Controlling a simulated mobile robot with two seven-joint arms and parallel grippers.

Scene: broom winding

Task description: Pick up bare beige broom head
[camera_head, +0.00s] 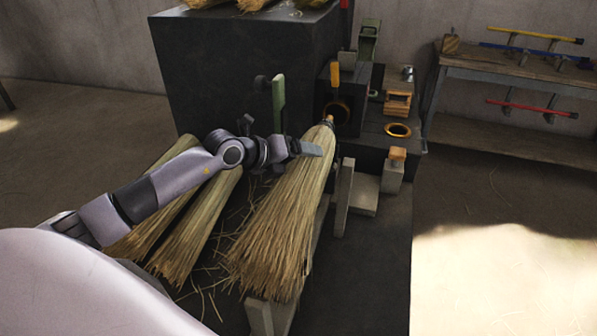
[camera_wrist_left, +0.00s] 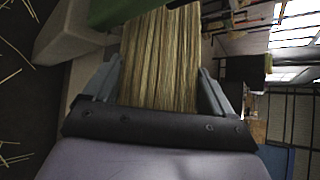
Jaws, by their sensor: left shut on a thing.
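A beige broom head (camera_head: 278,225) of bare straw lies tilted across the machine, its narrow end at the round opening and its bristles fanned toward the front. My left gripper (camera_head: 312,149) is at its narrow upper part. In the left wrist view the straw (camera_wrist_left: 162,62) fills the space between the two fingers, and the gripper (camera_wrist_left: 163,90) is shut on it. The far finger is hidden behind the straw in the head view. My right gripper is in neither view.
Two more straw bundles (camera_head: 196,228) lie to the left, under my left arm. A dark block (camera_head: 235,75) stands behind. The winding machine (camera_head: 372,140) is at the right of the broom head. A wooden bench (camera_head: 500,75) with coloured handles stands at the back right. Open floor lies at the right.

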